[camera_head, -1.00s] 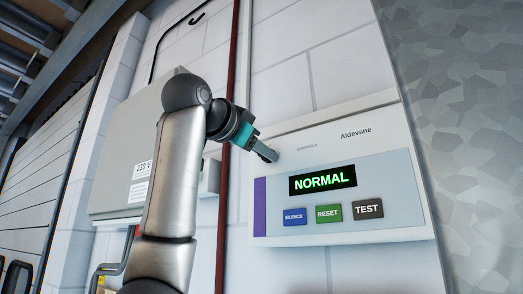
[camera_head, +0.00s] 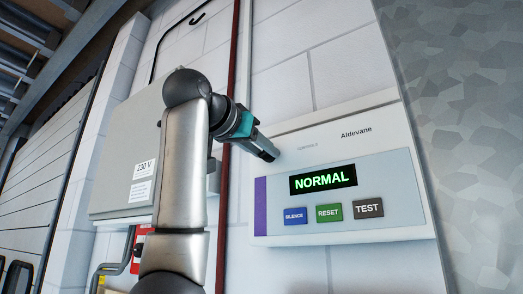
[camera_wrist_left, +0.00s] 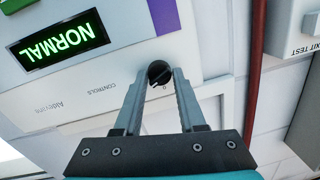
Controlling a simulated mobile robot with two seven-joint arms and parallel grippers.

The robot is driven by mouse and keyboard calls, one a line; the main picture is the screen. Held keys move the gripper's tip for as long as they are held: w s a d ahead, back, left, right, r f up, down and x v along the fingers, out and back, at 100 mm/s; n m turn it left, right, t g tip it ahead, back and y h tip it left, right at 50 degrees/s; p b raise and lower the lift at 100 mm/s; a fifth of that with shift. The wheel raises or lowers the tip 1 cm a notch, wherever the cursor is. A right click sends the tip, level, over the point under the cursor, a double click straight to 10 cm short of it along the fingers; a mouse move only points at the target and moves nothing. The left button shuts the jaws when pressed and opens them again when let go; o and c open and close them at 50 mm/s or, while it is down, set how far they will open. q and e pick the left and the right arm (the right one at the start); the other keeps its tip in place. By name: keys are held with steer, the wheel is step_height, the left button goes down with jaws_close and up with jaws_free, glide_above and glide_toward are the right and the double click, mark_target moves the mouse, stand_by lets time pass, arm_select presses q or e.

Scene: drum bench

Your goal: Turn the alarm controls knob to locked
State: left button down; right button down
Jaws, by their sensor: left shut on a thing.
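The alarm panel (camera_head: 340,225) is mounted on the white wall, with a lit display (camera_head: 323,181) reading NORMAL. The controls knob (camera_wrist_left: 158,72) is a small dark round knob, beside the CONTROLS label in the left wrist view. My left gripper (camera_wrist_left: 160,75) is shut on the knob, with a fingertip on either side of it. In the head view my left gripper (camera_head: 270,153) reaches the panel's upper left and hides the knob. The knob's position markings are too small to read surely. My right gripper is not in view.
SILENCE (camera_head: 294,216), RESET (camera_head: 328,213) and TEST (camera_head: 367,208) buttons lie below the display. A grey 230 V box (camera_head: 115,185) hangs left, partly behind my arm. A dark red pipe (camera_head: 233,60) runs down the wall left of the panel.

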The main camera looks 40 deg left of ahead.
arm_select(q)
steer(key=n, duration=0.6)
steer(key=n+h, duration=0.1)
steer(key=n, duration=0.4)
steer(key=shift+a+r+n+b, duration=0.15)
steer(key=shift+n+b, duration=0.25)
steer(key=shift+s, duration=0.1)
stand_by(0.3)
steer(key=c, duration=0.5)
jaws_free()
steer(key=shift+s+d+r+b, duration=0.25)
steer(key=shift+s+b, duration=0.7)
steer(key=shift+s, duration=1.55)
steer(key=shift+s+d+r+b, duration=0.25)
steer(key=shift+s+b, duration=0.65)
steer(key=shift+s, duration=1.6)
steer(key=shift+s+d+r+b, duration=0.1)
steer(key=shift+s+d+b, duration=0.6)
steer(key=shift+s, duration=1.8)
steer(key=shift+a, duration=0.3)
